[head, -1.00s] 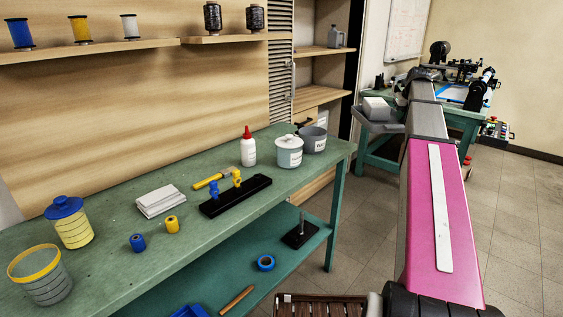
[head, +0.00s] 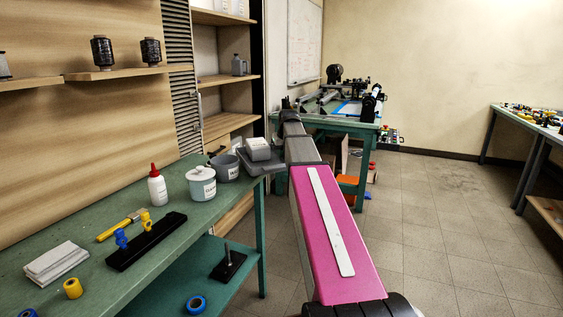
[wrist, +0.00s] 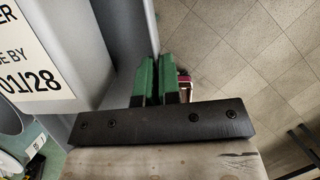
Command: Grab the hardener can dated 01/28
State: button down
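The grey hardener can fills the left of the wrist view (wrist: 75,85); its white label (wrist: 28,50) reads "01/28", with the rest cut off. My gripper (wrist: 160,78) has its green fingers close together on a thin grey edge beside the label, which looks like part of the can. The exact contact is partly hidden. In the head view, my gripper end is beside the right end of the green bench (head: 180,222), next to the grey waste bowl (head: 226,168). The label cannot be read there.
A white lidded pot (head: 202,185), a glue bottle (head: 157,186) and a black rack (head: 147,242) stand on the bench. Another grey can (head: 239,65) is on the shelf. A machine table (head: 335,125) stands behind my arm. The floor to the right (head: 440,230) is open.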

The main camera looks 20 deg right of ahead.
aim_at(282, 160)
jog(key=shift+f, duration=1.95)
jog(key=c, duration=1.3)
grip_release()
